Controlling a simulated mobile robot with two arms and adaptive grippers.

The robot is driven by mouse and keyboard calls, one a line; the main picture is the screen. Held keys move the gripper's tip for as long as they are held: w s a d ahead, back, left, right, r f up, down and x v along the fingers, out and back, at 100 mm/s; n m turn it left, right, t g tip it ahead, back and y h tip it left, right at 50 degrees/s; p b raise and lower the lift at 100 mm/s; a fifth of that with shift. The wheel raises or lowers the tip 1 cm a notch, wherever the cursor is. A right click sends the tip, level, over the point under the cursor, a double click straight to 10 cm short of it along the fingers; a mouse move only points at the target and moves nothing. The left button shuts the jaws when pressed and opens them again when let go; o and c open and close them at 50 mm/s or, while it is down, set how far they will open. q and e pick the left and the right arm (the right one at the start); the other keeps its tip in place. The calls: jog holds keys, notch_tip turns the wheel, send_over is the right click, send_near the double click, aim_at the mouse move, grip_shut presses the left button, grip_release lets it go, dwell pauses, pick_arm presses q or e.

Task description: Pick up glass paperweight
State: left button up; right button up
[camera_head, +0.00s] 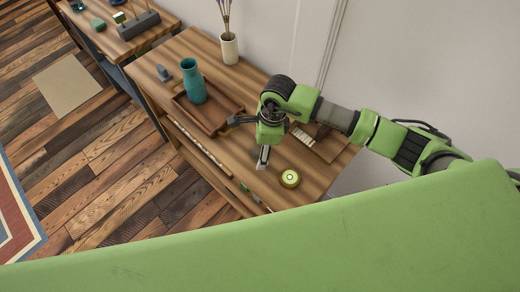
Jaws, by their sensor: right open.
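My right gripper (250,141) hangs over the wooden table, its dark and pale fingers spread apart with nothing between them. A small round yellow-green object with a pale centre (290,178) lies on the table to the right of the gripper, apart from it. I cannot tell for sure whether it is the glass paperweight. A small grey-blue object (163,73) stands at the table's left end, also too small to name. My left gripper is not in view.
A teal vase (193,82) stands in a wooden tray (207,124) left of my gripper. A white vase with purple stems (229,48) is at the back by the wall. Behind my gripper lies a brown board (328,150). A second table (150,38) holds several small things.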

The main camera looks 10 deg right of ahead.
jog(key=shift+f, duration=0.2)
jog(key=c, duration=1.4)
jog(key=shift+o, duration=0.2)
